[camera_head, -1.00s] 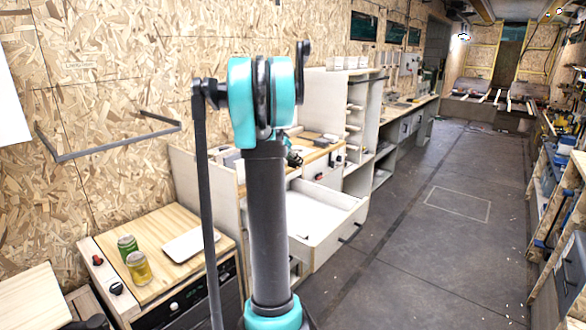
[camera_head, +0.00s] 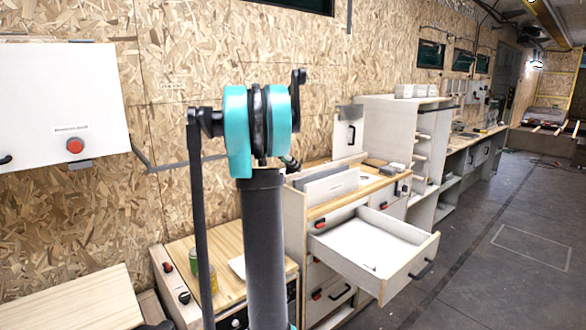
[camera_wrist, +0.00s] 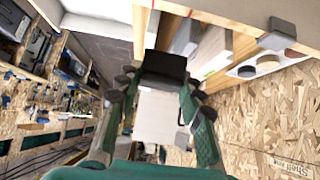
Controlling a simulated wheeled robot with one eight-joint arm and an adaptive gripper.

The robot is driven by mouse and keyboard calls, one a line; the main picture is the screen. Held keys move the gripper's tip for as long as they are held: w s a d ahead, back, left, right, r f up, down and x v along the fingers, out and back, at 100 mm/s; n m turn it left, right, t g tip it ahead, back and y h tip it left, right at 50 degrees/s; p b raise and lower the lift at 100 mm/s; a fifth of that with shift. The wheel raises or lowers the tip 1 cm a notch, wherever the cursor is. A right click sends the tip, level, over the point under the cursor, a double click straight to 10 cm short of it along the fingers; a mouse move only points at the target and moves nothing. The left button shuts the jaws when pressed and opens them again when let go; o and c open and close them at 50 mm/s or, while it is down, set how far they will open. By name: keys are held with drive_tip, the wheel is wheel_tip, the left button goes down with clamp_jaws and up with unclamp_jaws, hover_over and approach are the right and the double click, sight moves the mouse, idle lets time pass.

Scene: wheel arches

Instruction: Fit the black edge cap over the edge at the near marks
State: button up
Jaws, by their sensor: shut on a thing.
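In the wrist view my gripper (camera_wrist: 161,88) has its green fingers closed in on a black block-like piece (camera_wrist: 165,65), which looks like the edge cap. The cap is held up at the fingertips, in front of a pale panel (camera_wrist: 158,117). I cannot tell from this view whether it touches anything beyond the fingers. In the head view my gripper and the cap are not visible; my arm stands in the middle of the picture.
An open drawer (camera_head: 365,246) juts into the aisle right of my arm. A worktop with jars (camera_head: 202,275) stands low at left. A white wall cabinet (camera_head: 62,105) with a red button hangs at the far left. The floor (camera_head: 480,275) to the right is clear.

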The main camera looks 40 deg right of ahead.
drive_tip(key=shift+f, duration=2.9)
drive_tip(key=shift+f, duration=1.05)
drive_tip(key=shift+s+a+f, duration=0.2)
drive_tip(key=shift+f, duration=0.45)
idle(0.3)
drive_tip(key=o, duration=0.9)
drive_tip(key=shift+f, duration=0.1)
drive_tip(key=shift+w, duration=0.1)
drive_tip(key=v, duration=1.2)
drive_tip(key=shift+d+r, duration=0.35)
drive_tip(key=shift+d, duration=0.05)
